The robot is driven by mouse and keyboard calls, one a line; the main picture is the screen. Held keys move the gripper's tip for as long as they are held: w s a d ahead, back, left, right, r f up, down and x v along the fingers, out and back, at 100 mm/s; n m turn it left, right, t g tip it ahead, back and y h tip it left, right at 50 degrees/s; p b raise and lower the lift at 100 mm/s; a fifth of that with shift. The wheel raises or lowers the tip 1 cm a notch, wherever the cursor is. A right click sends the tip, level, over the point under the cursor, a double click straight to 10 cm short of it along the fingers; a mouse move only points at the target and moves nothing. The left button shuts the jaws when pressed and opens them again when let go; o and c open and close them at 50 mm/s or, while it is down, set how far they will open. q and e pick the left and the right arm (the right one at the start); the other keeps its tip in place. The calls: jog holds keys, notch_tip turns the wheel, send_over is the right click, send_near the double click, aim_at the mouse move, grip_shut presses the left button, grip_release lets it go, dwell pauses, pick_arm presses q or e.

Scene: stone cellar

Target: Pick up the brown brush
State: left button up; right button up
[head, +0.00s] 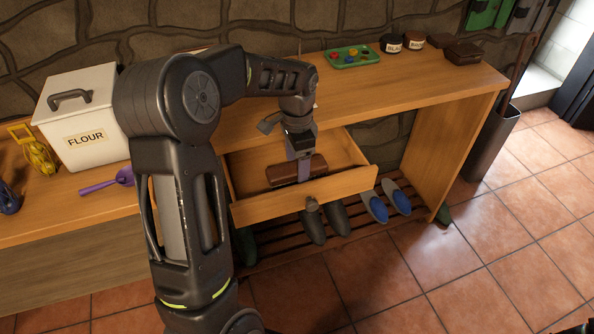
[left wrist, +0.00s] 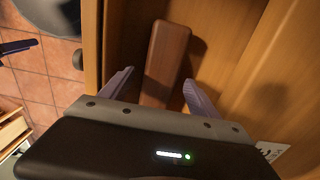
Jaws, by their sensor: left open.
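The brown brush (head: 282,178) lies in the open drawer, in the head view partly hidden behind my gripper. In the left wrist view the brown brush (left wrist: 165,55) shows as a long block with rounded corners, running away from the camera. My left gripper (head: 304,172) is inside the drawer, pointing down over the brush. In the left wrist view the left gripper (left wrist: 159,77) is open, with one finger on either side of the brush's near part. I cannot tell whether the fingers touch it. My right gripper is not in view.
The drawer front (head: 305,195) and its side walls surround the brush closely. Above stand a green tray (head: 352,58), small jars (head: 391,43) and a dark brown object (head: 463,53). A flour bin (head: 84,120) and purple scoop (head: 108,183) are left. Shoes (head: 374,207) lie below.

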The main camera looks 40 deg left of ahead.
pick_arm(q)
jog(key=shift+f, duration=0.65)
jog(key=shift+c, duration=0.3)
grip_shut()
dwell(0.4)
